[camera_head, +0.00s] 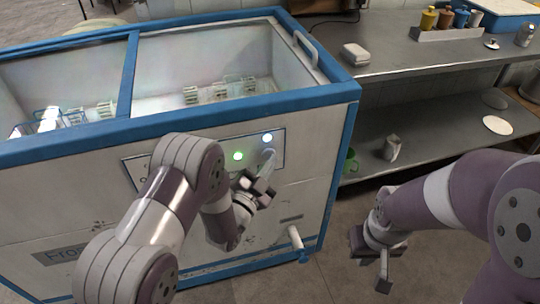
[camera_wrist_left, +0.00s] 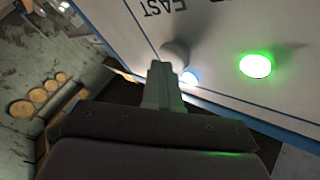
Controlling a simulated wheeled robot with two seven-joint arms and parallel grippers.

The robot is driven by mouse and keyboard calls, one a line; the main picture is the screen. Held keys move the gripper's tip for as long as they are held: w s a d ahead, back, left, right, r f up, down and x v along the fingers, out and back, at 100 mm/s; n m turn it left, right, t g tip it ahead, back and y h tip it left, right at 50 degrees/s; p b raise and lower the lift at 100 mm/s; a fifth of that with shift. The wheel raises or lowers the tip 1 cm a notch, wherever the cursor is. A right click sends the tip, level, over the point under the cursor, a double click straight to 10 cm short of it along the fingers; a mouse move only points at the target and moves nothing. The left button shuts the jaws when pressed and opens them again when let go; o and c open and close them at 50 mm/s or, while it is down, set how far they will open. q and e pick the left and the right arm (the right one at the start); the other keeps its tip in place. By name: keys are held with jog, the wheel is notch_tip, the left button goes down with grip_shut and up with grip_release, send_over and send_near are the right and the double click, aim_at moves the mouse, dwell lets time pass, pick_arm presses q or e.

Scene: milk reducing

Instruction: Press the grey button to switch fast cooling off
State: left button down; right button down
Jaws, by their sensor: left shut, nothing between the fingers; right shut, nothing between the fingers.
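The grey button (camera_head: 269,154) is on the control panel (camera_head: 251,143) on the front of the chest freezer, just below a lit white-blue light (camera_head: 267,138). In the left wrist view the round grey button (camera_wrist_left: 175,50) is just beyond my fingertips, under the upside-down word "FAST" (camera_wrist_left: 165,8). My left gripper (camera_head: 266,170) is shut and empty, its tips close in front of the button. I cannot tell whether they touch it. A green light (camera_head: 238,156) glows left of the button. My right gripper (camera_head: 384,274) is shut and empty, low at the right.
The freezer (camera_head: 60,215) has blue edges, an open-looking top and a handle (camera_head: 306,48). A spout (camera_head: 295,237) sticks out low on its front. A steel shelf unit (camera_head: 437,55) with containers stands to the right. The floor (camera_head: 340,275) between is clear.

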pick_arm(q)
jog(key=shift+w, duration=0.1)
dwell(0.4)
jog(key=shift+w+a+r, duration=0.1)
jog(key=shift+w+a, duration=0.1)
jog(key=shift+w, duration=0.1)
jog(key=shift+s+d, duration=0.1)
jog(key=shift+s, duration=0.15)
jog(key=s+d, duration=0.2)
jog(key=s, duration=0.3)
jog(key=shift+s, duration=0.4)
